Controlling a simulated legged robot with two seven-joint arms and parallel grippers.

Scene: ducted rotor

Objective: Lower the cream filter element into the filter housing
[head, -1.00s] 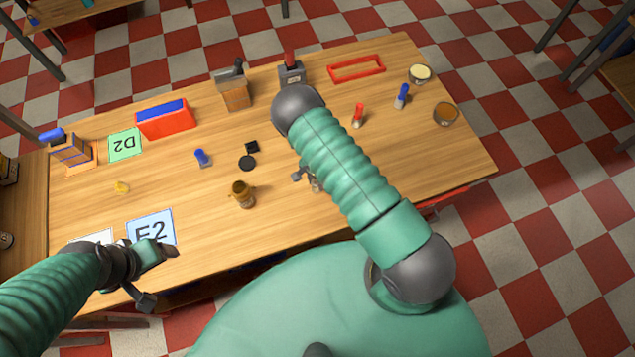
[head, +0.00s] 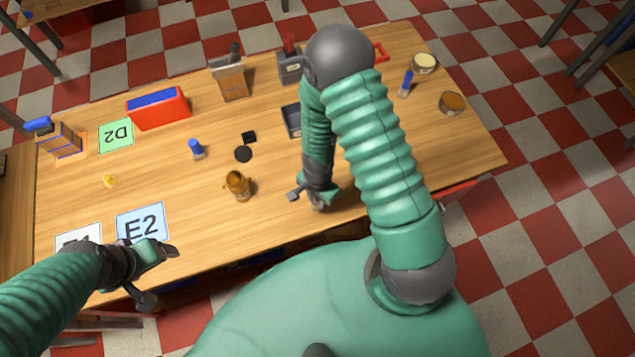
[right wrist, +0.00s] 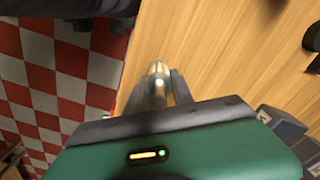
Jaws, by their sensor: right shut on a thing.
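My right gripper (right wrist: 156,92) is shut on a pale, shiny cream-gold cylinder, taken as the filter element (right wrist: 157,72); its end shows between the fingers. In the head view the right gripper (head: 318,202) points down near the table's front edge, and the element is mostly hidden there. An amber-brown cup with a dark opening, seemingly the filter housing (head: 238,185), stands upright on the table to the left of the right gripper, clearly apart from it. My left gripper (head: 162,252) hangs by the front left edge near the E2 card; its jaw gap is unclear.
A black disc (head: 243,154) and small black square (head: 249,137) lie behind the cup. Table is clear between cup and E2 card (head: 143,225).

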